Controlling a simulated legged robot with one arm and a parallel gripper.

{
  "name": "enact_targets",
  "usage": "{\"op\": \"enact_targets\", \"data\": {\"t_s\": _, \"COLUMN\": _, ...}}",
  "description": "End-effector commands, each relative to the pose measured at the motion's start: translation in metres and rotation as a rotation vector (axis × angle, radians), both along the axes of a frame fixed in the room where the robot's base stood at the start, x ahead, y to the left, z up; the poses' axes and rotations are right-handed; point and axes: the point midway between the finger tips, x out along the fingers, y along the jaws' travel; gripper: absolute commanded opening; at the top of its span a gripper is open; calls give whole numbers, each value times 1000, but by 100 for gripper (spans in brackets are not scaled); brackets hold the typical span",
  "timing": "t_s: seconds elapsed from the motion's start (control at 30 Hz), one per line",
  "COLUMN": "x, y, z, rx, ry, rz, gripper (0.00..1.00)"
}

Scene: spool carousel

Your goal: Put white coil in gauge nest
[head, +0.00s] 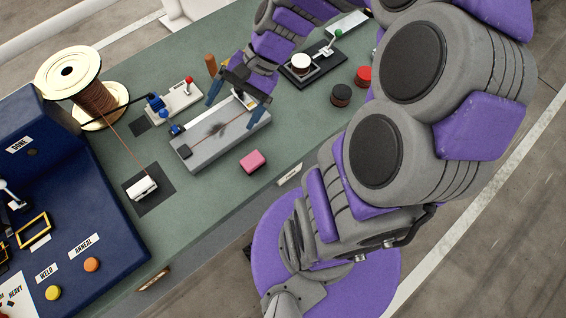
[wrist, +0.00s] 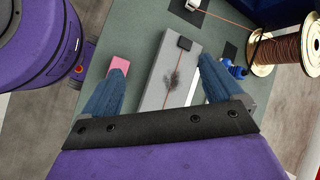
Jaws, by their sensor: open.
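A round white piece (head: 301,62), which looks like the white coil, sits on a dark fixture (head: 318,66) with a green-knobbed lever at the back right of the bench. I cannot tell for sure whether this fixture is the gauge nest. My gripper (head: 232,104) is open and empty over a long grey block (head: 208,146), to the left of the white piece and apart from it. In the wrist view my gripper's blue fingers (wrist: 160,65) spread across the grey block (wrist: 183,70), which carries a dark smudge and a thin copper-coloured line. The white piece is not visible there.
A black coil (head: 341,95) and a red one (head: 364,76) stand right of my gripper. A pink block (head: 253,161) lies in front. A copper wire spool (head: 82,88), a white clamp block (head: 142,188) and a blue console (head: 75,225) occupy the left.

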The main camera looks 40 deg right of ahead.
Motion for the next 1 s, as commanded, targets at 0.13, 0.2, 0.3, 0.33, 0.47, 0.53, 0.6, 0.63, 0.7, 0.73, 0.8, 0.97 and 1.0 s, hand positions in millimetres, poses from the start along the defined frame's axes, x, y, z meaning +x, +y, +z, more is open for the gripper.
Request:
{"op": "enact_targets", "data": {"t_s": 0.13, "x": -54, "y": 26, "z": 5, "rx": -166, "ry": -50, "rz": 280, "gripper": 93}}
{"op": "enact_targets", "data": {"t_s": 0.2, "x": -78, "y": 30, "z": 6, "rx": -243, "ry": -70, "rz": 400, "gripper": 93}}
{"op": "enact_targets", "data": {"t_s": 0.3, "x": -112, "y": 28, "z": 6, "rx": -345, "ry": -92, "rz": 561, "gripper": 93}}
{"op": "enact_targets", "data": {"t_s": 0.33, "x": -121, "y": 26, "z": 6, "rx": -374, "ry": -96, "rz": 605, "gripper": 93}}
{"op": "enact_targets", "data": {"t_s": 0.47, "x": -152, "y": 15, "z": 7, "rx": -479, "ry": -118, "rz": 753, "gripper": 93}}
{"op": "enact_targets", "data": {"t_s": 0.53, "x": -164, "y": 9, "z": 8, "rx": -518, "ry": -125, "rz": 808, "gripper": 93}}
{"op": "enact_targets", "data": {"t_s": 0.6, "x": -171, "y": 4, "z": 8, "rx": -545, "ry": -126, "rz": 846, "gripper": 93}}
{"op": "enact_targets", "data": {"t_s": 0.63, "x": -174, "y": 2, "z": 8, "rx": -554, "ry": -127, "rz": 856, "gripper": 93}}
{"op": "enact_targets", "data": {"t_s": 0.7, "x": -177, "y": 0, "z": 8, "rx": -565, "ry": -128, "rz": 872, "gripper": 93}}
{"op": "enact_targets", "data": {"t_s": 0.73, "x": -177, "y": -1, "z": 8, "rx": -568, "ry": -130, "rz": 876, "gripper": 93}}
{"op": "enact_targets", "data": {"t_s": 0.8, "x": -178, "y": -1, "z": 8, "rx": -569, "ry": -130, "rz": 879, "gripper": 93}}
{"op": "enact_targets", "data": {"t_s": 0.97, "x": -178, "y": -1, "z": 8, "rx": -568, "ry": -129, "rz": 877, "gripper": 93}}
{"op": "enact_targets", "data": {"t_s": 1.0, "x": -178, "y": -1, "z": 8, "rx": -568, "ry": -129, "rz": 877, "gripper": 93}}
